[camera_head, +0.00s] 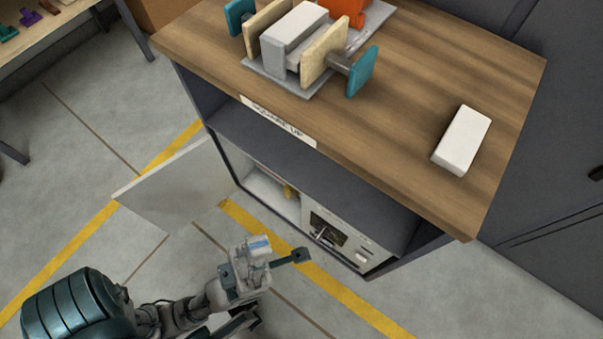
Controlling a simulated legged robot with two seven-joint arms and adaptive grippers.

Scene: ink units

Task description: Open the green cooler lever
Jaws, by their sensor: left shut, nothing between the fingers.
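I cannot make out a green cooler lever in this view. A white unit (268,188) sits in the shelf under the wooden bench top, with its door (176,190) swung open to the left. A panel with a dark window (327,231) is on the right of the unit's front. My left gripper (301,255) is shut and empty. It appears in front of and below the panel, apart from it in the picture. My right gripper is not in view.
On the wooden bench top (420,85) stands a device with teal end handles (361,72), and a white block (461,140) lies to the right. A table (50,32) with small coloured pieces is at the top left. Open floor with yellow lines surrounds the bench's front.

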